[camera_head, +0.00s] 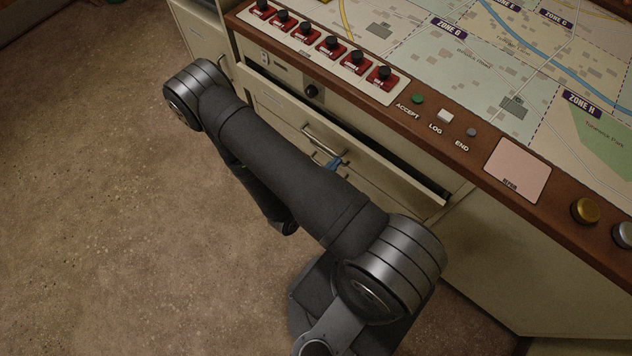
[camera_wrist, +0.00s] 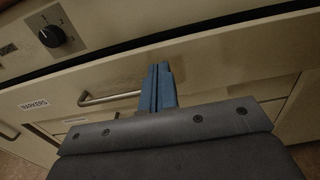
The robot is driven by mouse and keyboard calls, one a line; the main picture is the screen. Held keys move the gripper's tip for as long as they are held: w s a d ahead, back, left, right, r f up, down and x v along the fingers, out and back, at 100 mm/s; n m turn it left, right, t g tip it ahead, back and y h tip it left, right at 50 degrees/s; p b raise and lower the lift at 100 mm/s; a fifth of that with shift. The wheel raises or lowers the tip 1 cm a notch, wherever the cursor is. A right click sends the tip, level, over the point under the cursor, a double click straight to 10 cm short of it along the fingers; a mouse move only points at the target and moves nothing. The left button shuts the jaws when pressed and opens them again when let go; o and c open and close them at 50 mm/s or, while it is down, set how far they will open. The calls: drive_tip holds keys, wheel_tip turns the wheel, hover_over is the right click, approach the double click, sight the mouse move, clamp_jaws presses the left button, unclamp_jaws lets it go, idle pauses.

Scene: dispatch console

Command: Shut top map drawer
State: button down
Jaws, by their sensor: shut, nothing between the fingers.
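The top drawer (camera_head: 400,173) under the console is pulled part way out, with a dark gap behind its top edge. In the wrist view its cream front (camera_wrist: 225,62) spans the picture. Its metal bar handle (camera_wrist: 112,97) also shows in the head view (camera_head: 324,139). My gripper's blue fingers (camera_wrist: 158,88) are shut and empty, against or just before the drawer front, right beside the handle's right end. I cannot tell whether they touch it. In the head view my arm hides most of the gripper; a bit of blue (camera_head: 334,163) shows.
A white label reading MARKERS (camera_wrist: 33,104) sits left of the handle. Above is a panel with a black knob (camera_head: 311,91). More drawers lie below. Open floor (camera_head: 90,180) is at left.

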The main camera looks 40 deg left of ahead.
drive_tip(key=s, duration=0.7)
approach(329, 128)
drive_tip(key=w, duration=0.6)
drive_tip(key=shift+w+d, duration=0.1)
drive_tip(key=shift+w, duration=0.3)
idle(0.5)
drive_tip(key=w, duration=0.4)
drive_tip(key=shift+w, duration=0.6)
drive_tip(key=s, duration=1.4)
drive_tip(key=shift+s, duration=0.35)
